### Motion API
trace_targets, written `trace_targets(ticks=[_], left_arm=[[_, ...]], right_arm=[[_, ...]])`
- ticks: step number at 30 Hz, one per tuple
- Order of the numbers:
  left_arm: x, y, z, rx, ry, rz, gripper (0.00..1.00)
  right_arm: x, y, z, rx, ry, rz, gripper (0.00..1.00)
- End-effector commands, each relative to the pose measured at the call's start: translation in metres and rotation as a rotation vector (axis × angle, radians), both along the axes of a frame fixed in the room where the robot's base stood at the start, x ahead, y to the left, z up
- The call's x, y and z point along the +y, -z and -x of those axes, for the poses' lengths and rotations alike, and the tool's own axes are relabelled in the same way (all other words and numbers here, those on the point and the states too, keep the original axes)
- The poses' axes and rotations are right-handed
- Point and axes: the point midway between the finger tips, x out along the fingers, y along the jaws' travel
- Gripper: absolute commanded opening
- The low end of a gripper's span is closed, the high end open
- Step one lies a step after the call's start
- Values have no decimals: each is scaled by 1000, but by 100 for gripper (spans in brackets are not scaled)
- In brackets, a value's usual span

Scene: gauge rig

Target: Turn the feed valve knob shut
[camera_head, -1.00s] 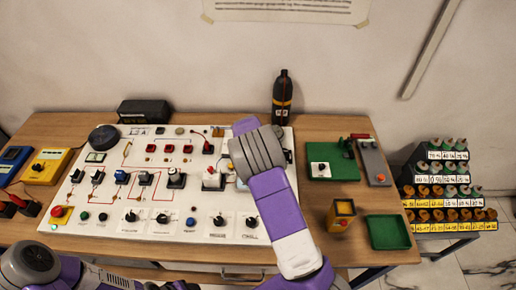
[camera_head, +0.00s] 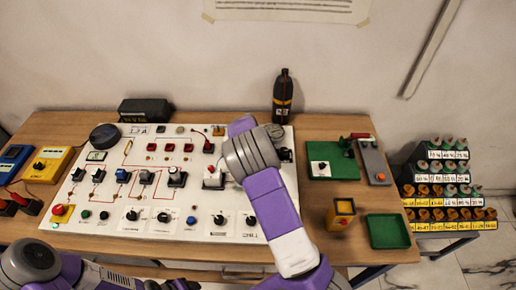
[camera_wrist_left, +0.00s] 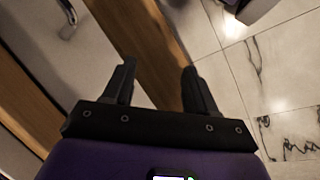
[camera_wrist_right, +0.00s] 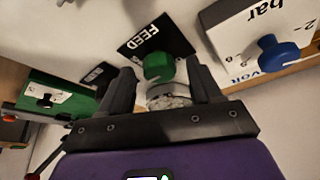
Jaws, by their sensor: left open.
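The feed valve knob (camera_wrist_right: 158,68) is green and sits above a pale metal body (camera_wrist_right: 170,97) in the right wrist view. A black label (camera_wrist_right: 155,36) reading FEED is behind it. My right gripper (camera_wrist_right: 160,67) is open, with its fingers on either side of the valve; a gap shows beside the knob, and I see no grip on it. In the head view my right arm covers the valve and this gripper. My left gripper (camera_wrist_left: 158,70) is open and empty, over the table edge and floor.
A white panel (camera_head: 112,193) with several switches and dials lies on the wooden table (camera_head: 347,262). A dark bottle (camera_head: 283,97) stands behind my right arm. A green board (camera_head: 335,172), a yellow box (camera_head: 341,213) and a green tray (camera_head: 388,231) are to the right.

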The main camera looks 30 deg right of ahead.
Motion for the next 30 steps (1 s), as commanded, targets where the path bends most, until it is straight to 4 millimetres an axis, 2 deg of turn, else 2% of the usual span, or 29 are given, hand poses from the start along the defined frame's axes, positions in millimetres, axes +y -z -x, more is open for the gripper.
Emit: trace_targets(ticks=[8,11,21,30], left_arm=[[0,0,0,0,0,0,57],[0,-1,0,0,0,0,57],[0,-6,0,0,0,0,57],[0,-7,0,0,0,0,57]], right_arm=[[0,-2,0,-1,-1,1,63],[3,-11,1,-2,-2,0,63],[22,-61,12,-3,-2,0,63],[25,-70,15,1,-1,1,63]])
